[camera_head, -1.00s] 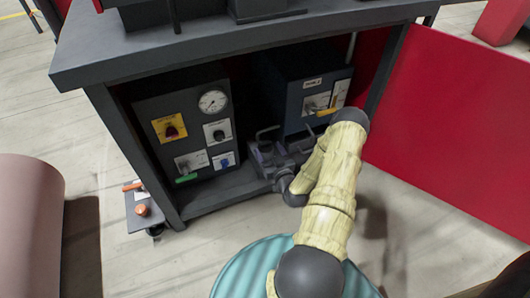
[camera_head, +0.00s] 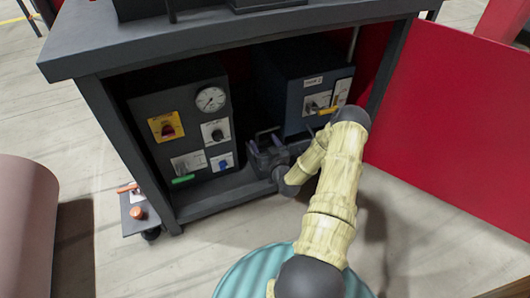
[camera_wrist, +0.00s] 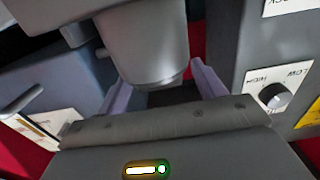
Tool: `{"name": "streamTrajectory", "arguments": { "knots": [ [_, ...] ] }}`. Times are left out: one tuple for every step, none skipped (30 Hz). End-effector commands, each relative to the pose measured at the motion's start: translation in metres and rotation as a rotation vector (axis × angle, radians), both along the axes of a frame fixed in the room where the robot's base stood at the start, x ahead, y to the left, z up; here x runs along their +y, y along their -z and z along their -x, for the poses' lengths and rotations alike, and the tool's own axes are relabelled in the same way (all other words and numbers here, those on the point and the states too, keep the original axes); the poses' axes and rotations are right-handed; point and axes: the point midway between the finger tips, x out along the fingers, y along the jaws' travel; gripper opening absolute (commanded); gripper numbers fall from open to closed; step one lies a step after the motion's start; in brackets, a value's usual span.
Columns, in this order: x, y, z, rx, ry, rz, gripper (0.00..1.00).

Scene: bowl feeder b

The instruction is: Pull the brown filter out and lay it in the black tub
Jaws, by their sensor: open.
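I cannot make out the brown filter or the black tub in either view. My gripper (camera_head: 270,143) is inside the open cabinet, between the two control boxes. In the wrist view my gripper (camera_wrist: 160,78) has its two lilac fingers apart. A grey rounded cylinder (camera_wrist: 145,40) comes into the space between them, with its end near the fingers. I cannot tell whether the fingers touch it. Nothing is clearly held.
A dark box with a gauge (camera_head: 210,99) and knobs stands left of my gripper. A blue-grey box (camera_head: 290,80) stands to the right. The cabinet's red door (camera_head: 450,140) is open at the right. A low platform with orange parts (camera_head: 131,219) stands at left.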

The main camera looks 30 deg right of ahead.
Motion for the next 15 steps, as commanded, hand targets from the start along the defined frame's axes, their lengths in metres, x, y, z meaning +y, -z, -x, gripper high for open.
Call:
{"name": "streamTrajectory", "arguments": {
  "knots": [
    [0.0000, -0.0004, 0.0001, 0.000, 0.000, 0.000, 0.69],
    [0.0001, -0.0003, 0.0002, 0.000, 0.000, 0.000, 0.69],
    [0.0001, -0.0003, 0.0002, 0.000, 0.000, 0.000, 0.69],
    [0.0001, -0.0003, 0.0002, 0.000, 0.000, 0.000, 0.69],
    [0.0001, -0.0003, 0.0003, 0.000, 0.000, 0.000, 0.69],
    [0.0001, -0.0003, 0.0003, 0.000, 0.000, 0.000, 0.69],
    [0.0001, -0.0002, 0.0003, 0.000, 0.000, 0.001, 0.69],
    [0.0001, -0.0002, 0.0004, 0.000, 0.000, 0.000, 0.69],
    [0.0000, -0.0002, 0.0004, 0.000, 0.000, 0.001, 0.69],
    [0.0001, -0.0002, 0.0004, 0.000, 0.000, 0.001, 0.69],
    [0.0001, -0.0002, 0.0004, 0.000, 0.000, 0.001, 0.69],
    [0.0001, -0.0002, 0.0004, 0.000, 0.000, 0.001, 0.61],
    [0.0001, -0.0001, 0.0004, 0.000, 0.000, 0.001, 0.55],
    [0.0001, -0.0001, 0.0004, 0.000, 0.000, 0.001, 0.49],
    [0.0001, -0.0001, 0.0004, 0.000, 0.000, 0.001, 0.42]
  ]
}}
